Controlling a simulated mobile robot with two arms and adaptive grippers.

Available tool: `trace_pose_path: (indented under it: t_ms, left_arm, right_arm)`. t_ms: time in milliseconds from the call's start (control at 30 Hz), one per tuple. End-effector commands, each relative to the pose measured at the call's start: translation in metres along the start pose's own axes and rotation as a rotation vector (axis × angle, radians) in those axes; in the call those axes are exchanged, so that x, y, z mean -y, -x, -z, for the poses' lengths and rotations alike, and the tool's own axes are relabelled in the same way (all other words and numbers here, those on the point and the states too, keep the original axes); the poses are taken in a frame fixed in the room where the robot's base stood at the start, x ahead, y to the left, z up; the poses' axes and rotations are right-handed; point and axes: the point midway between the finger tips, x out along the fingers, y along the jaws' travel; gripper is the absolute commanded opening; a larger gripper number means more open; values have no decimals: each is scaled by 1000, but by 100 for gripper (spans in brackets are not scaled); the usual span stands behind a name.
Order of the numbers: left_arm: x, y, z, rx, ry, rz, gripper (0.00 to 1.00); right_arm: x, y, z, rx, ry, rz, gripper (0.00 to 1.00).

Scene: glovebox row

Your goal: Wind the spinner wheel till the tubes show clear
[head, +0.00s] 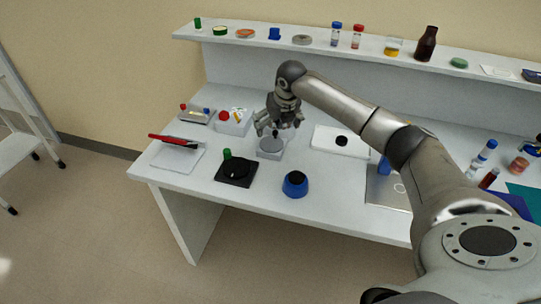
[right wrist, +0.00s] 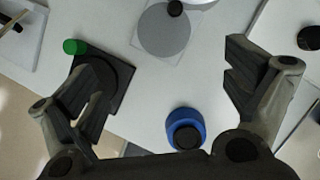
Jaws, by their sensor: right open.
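A black square base with a dark round disc (head: 235,171) and an upright green peg (head: 227,154) stands near the bench's front edge. It looks like the spinner wheel, and its disc (right wrist: 108,78) shows beside the left finger in the right wrist view. A pale block with a grey round top (head: 270,147) and a small black knob stands behind it; this grey disc (right wrist: 164,30) lies ahead between the fingers. My right gripper (head: 278,130) is open and empty above the grey disc. Tubes on the wheel cannot be made out. My left gripper is not in view.
A blue round device with a black top (head: 295,184) stands right of the black base. A red pen-like thing (head: 174,140) lies on a white tray at left. A white flat box (head: 340,143) stands behind. Several bottles line the shelf (head: 300,47).

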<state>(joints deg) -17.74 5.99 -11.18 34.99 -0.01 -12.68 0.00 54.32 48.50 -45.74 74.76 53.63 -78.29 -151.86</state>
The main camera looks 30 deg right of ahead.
Motion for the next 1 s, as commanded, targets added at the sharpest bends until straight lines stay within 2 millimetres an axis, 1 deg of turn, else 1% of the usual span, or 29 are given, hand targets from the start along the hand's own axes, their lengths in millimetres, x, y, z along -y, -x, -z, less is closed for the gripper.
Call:
trace_pose_path:
  t_ms: [167,300,400,533,700,833,1000]
  left_arm:
    - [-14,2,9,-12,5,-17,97]
    - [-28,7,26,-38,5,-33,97]
    - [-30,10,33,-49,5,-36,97]
    - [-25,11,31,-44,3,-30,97]
    - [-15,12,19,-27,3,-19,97]
    - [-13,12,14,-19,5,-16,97]
    - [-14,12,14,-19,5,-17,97]
  right_arm:
    - [1,-10,-2,4,15,4,97]
    - [1,-32,-1,1,13,5,97]
    - [0,-48,-1,1,12,3,97]
    - [0,-68,-1,1,12,3,97]
    - [1,-90,-1,2,10,3,97]
    - [1,-100,-2,3,11,3,97]
    - [1,-107,-2,3,13,3,97]
